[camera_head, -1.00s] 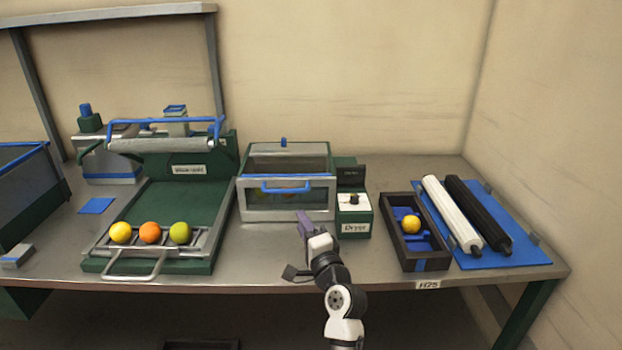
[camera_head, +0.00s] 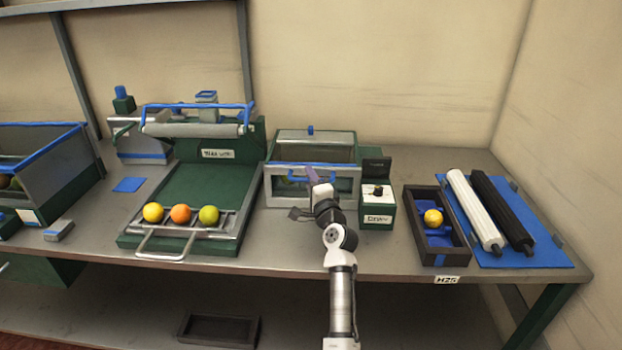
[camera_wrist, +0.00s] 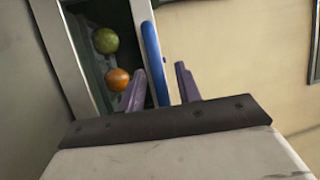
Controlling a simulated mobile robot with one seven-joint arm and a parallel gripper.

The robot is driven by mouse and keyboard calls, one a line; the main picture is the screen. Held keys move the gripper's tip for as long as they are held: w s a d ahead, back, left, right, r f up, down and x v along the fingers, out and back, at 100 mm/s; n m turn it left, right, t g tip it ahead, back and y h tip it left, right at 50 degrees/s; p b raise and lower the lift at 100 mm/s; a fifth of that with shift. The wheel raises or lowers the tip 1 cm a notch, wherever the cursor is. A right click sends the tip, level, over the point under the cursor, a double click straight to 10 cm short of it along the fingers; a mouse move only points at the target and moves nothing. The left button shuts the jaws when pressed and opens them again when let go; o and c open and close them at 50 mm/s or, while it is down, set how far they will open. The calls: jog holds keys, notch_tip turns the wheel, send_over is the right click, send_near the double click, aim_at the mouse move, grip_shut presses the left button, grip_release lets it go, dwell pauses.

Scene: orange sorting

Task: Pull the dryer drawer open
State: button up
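The dryer (camera_head: 285,202) is a metal box with a windowed drawer front, near the middle of the bench in the head view. The drawer looks shut. Its blue bar handle (camera_wrist: 152,55) runs between my two purple fingertips in the wrist view. My gripper (camera_head: 312,176) is in front of the drawer and covers part of the handle in the head view. In the wrist view my gripper (camera_wrist: 160,86) is open, its fingers apart on either side of the bar. A green fruit (camera_wrist: 105,41) and an orange fruit (camera_wrist: 117,79) show behind the front.
The green control box (camera_head: 377,210) stands right of the dryer. A dark tray (camera_head: 412,230) with a yellow fruit is further right, beside two rollers on a blue mat (camera_head: 548,258). A green washing tray (camera_head: 195,180) holding three fruits stands left of the dryer.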

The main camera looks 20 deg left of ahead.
grip_shut()
dwell(0.5)
